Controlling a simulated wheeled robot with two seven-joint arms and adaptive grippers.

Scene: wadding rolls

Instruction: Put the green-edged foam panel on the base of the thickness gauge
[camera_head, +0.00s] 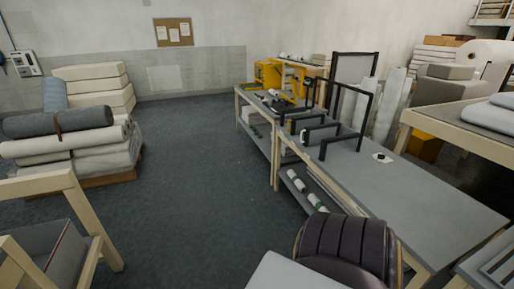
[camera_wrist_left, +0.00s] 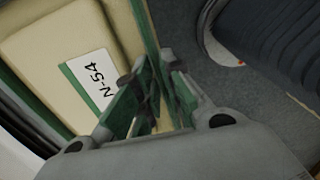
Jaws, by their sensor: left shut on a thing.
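The panel (camera_wrist_left: 60,35) fills the upper left of the left wrist view. My left gripper (camera_wrist_left: 157,85) is shut on the panel at its green edge, and the fingers partly hide that edge. The panel and my left gripper cannot be made out in the head view. My right gripper is not in view. I cannot identify the thickness gauge for certain; a small black-and-white item (camera_head: 382,157) lies on the right grey-topped table (camera_head: 430,205) in the head view.
Black upright frames (camera_head: 342,115) stand on the grey-topped table. A yellow machine (camera_head: 268,72) is at the far table. Stacked wadding rolls (camera_head: 62,120) lie at left beside a wooden frame (camera_head: 85,215). The dark floor between (camera_head: 185,190) is clear.

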